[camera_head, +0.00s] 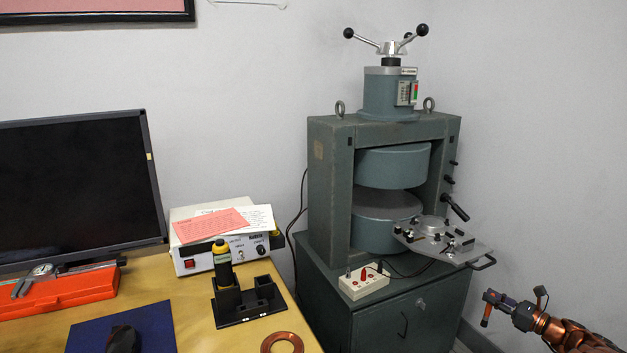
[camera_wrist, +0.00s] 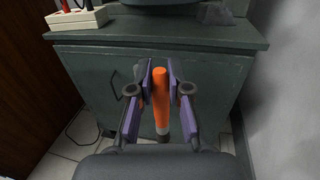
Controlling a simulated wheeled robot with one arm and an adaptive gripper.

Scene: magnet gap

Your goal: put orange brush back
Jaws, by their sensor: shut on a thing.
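The orange brush (camera_wrist: 161,100) is between the fingers of my gripper (camera_wrist: 160,78), which is shut on it. In the wrist view it stands roughly upright, with a pale band and a dark part low down. In the head view my gripper (camera_head: 492,300) is at the lower right, right of the magnet's cabinet, and the orange brush (camera_head: 486,316) hangs from it. A black holder (camera_head: 236,321) is on the desk, far to the left. A black and yellow tool (camera_head: 223,265) stands in it, and its right part looks empty.
The large green magnet (camera_head: 331,190) stands on a cabinet (camera_head: 395,325) between the desk (camera_head: 185,290) and my gripper. A metal plate with a handle (camera_head: 450,245) juts out from it. A white socket box (camera_head: 363,283) and a copper ring (camera_head: 282,342) lie nearby.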

